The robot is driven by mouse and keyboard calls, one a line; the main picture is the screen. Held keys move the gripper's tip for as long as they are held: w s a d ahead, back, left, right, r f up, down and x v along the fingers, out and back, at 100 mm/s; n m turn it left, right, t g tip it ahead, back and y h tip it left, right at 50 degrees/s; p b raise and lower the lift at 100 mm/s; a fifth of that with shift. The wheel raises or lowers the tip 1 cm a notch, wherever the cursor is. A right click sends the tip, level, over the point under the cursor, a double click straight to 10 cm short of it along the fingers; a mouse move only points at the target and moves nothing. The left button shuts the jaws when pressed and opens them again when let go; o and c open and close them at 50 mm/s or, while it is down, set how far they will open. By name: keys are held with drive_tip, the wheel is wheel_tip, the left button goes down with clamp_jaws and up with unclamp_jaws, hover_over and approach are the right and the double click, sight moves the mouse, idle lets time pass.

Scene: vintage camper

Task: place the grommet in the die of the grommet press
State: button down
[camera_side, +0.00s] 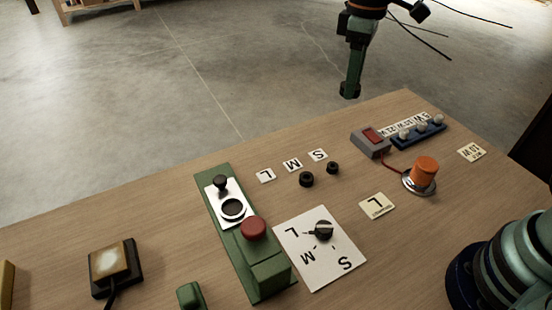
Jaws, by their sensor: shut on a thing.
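My gripper (349,91) is high at the top right, beyond the far edge of the table in the picture and well away from the press. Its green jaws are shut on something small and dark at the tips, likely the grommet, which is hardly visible. The grommet press (243,231) is a long green base with a white plate, a black knob and a red button. Its round dark die (232,209) sits on the white plate. Two black grommets (306,180) lie near the M and S labels; no grommet shows by the L label (265,175).
A dial card (310,250) with L, M and S lies right of the press. An L card (377,206), an orange button (424,172), a grey box (371,142) and a blue block with white knobs (417,132) stand right. A lamp pad (113,265) is left.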

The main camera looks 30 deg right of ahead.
drive_tip(key=s+d+m, duration=0.3)
drive_tip(key=d+m, duration=0.4)
drive_tip(key=n, duration=2)
hover_over(279, 193)
drive_tip(key=f, duration=0.2)
wheel_tip(279, 193, down, 20)
drive_tip(key=shift+r, duration=0.2)
drive_tip(key=shift+f, duration=0.15)
drive_tip(key=shift+c, duration=1.8)
unclamp_jaws()
